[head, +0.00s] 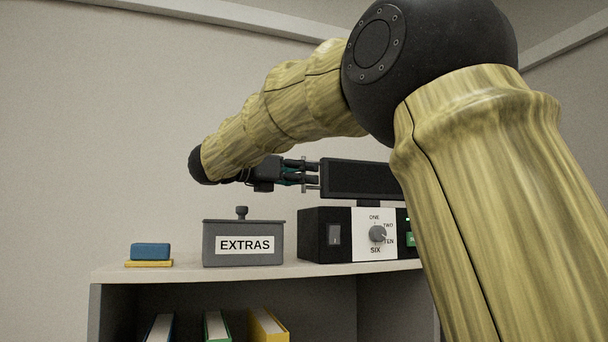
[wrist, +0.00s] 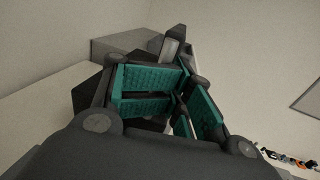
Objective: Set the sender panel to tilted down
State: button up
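The sender panel appears to be the dark, flat rectangular panel (head: 358,178) above the black box in the head view. Its right part is hidden behind my arm. My gripper (head: 310,172) reaches in from the left, with its fingertips close to the panel's left end; I cannot tell whether they touch it. In the wrist view my gripper (wrist: 187,90) shows teal pads with a gap between them and nothing clearly held. A grey piece (wrist: 172,45) shows beyond the fingertips there.
The black box (head: 312,236) has a rocker switch and a dial (head: 377,233). A grey lidded EXTRAS box (head: 244,243) stands left of it. Blue and yellow blocks (head: 150,251) lie farther left on the shelf top (head: 190,271). Binders (head: 216,327) stand below.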

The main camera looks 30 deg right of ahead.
jog(key=shift+o, duration=0.6)
jog(key=shift+w+a, duration=0.1)
jog(key=shift+w, duration=0.1)
jog(key=a+b, duration=0.6)
jog(key=a, duration=0.6)
jog(key=shift+w+a, duration=0.15)
jog(key=shift+w, duration=0.05)
dwell(1.1)
jog(key=shift+f+b, duration=0.15)
jog(key=shift+b, duration=0.55)
